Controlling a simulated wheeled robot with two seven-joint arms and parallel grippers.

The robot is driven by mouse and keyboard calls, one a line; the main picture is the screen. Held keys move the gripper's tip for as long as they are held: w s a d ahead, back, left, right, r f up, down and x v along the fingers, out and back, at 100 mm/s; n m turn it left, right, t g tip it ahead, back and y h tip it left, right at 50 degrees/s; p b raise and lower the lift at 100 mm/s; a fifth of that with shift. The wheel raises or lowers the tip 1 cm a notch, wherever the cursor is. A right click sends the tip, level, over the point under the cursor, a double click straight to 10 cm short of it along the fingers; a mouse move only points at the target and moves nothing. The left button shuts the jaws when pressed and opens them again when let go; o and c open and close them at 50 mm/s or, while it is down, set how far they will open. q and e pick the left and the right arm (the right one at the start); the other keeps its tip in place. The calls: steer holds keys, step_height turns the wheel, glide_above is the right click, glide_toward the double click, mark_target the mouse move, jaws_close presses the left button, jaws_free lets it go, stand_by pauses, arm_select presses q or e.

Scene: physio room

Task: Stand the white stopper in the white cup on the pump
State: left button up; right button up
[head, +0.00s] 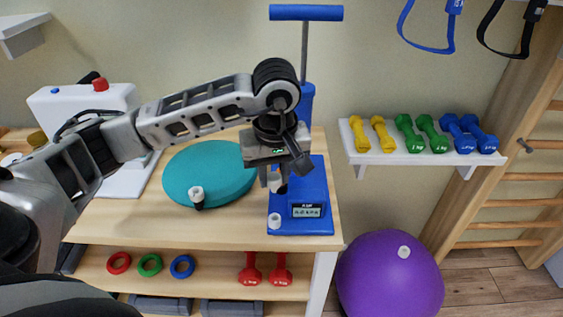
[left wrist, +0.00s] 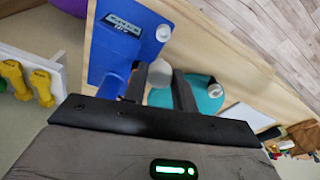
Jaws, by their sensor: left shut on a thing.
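The blue pump (head: 312,190) stands on the right of the wooden table, with a small display on its base. A small white cup (head: 275,221) sits on the base's front left corner; it also shows in the left wrist view (left wrist: 163,33). My left gripper (head: 277,182) is above the base, behind and above the cup, apart from it. It is shut on a pale rounded thing, seemingly the white stopper (left wrist: 160,71), between its fingers in the left wrist view. The fingers hide much of it in the head view. My right gripper is not in view.
A teal disc (head: 215,170) lies left of the pump, bearing a small white-and-black piece (head: 197,196). The pump's tall shaft and blue handle (head: 306,12) rise behind my gripper. A dumbbell shelf (head: 400,157) is at right; a purple ball (head: 390,280) is below.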

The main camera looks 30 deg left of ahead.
arm_select(q)
steer(key=shift+s+f+b, duration=0.15)
steer(key=shift+f+b, duration=0.2)
steer(key=shift+f, duration=0.3)
step_height(320, 180, down, 5)
steer(key=b, duration=0.3)
steer(key=shift+f, duration=0.25)
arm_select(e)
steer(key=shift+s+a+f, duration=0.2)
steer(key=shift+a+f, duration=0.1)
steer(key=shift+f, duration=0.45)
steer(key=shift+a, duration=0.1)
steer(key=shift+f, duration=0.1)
arm_select(q)
steer(key=shift+d, duration=0.1)
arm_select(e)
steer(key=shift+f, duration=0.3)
arm_select(q)
steer(key=shift+f+b, duration=0.55)
steer(key=shift+b, duration=0.25)
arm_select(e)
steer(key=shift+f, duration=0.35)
